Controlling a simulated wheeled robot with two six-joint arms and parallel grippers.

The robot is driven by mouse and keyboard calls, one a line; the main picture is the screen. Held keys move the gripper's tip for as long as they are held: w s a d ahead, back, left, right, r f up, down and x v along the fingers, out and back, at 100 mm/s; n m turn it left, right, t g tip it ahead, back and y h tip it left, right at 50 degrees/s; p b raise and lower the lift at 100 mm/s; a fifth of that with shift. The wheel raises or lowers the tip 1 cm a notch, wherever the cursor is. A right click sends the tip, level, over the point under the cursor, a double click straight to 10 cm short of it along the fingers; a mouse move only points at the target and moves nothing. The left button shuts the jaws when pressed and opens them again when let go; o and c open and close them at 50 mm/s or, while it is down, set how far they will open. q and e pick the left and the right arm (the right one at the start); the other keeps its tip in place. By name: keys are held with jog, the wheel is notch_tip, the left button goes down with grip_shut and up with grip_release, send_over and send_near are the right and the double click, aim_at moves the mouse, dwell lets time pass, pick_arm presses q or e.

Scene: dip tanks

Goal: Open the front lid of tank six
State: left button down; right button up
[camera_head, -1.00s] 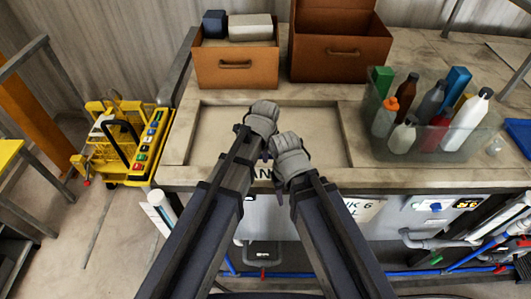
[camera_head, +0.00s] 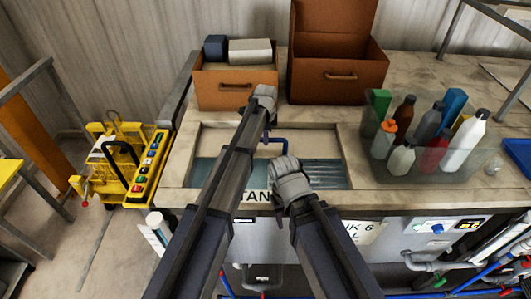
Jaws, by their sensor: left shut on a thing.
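Tank six (camera_head: 405,235) stands in front of me, with a sign reading "K 6" on its front, partly behind my right arm. Its front opening shows blue liquid (camera_head: 325,174) in the near part. A beige surface fills the far part; I cannot tell whether it is the lid or the inner wall. A blue bent bar (camera_head: 276,140) shows there. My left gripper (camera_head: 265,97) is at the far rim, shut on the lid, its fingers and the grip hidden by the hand.
Two brown boxes (camera_head: 345,87) stand behind the opening; the left one holds a dark and a pale block. A clear bin (camera_head: 405,165) of bottles stands right of the opening. A yellow cart (camera_head: 125,165) is on the floor at left. Pipes run below the front.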

pick_arm(q)
jog(key=w, duration=0.7)
jog(key=c, duration=0.7)
grip_release()
jog(key=shift+r, duration=0.1)
notch_tip(320, 180, up, 7)
jog(key=s+p, duration=0.1)
jog(key=p, duration=0.6)
jog(key=shift+s+r+p, duration=0.2)
jog(key=shift+s+p, duration=0.1)
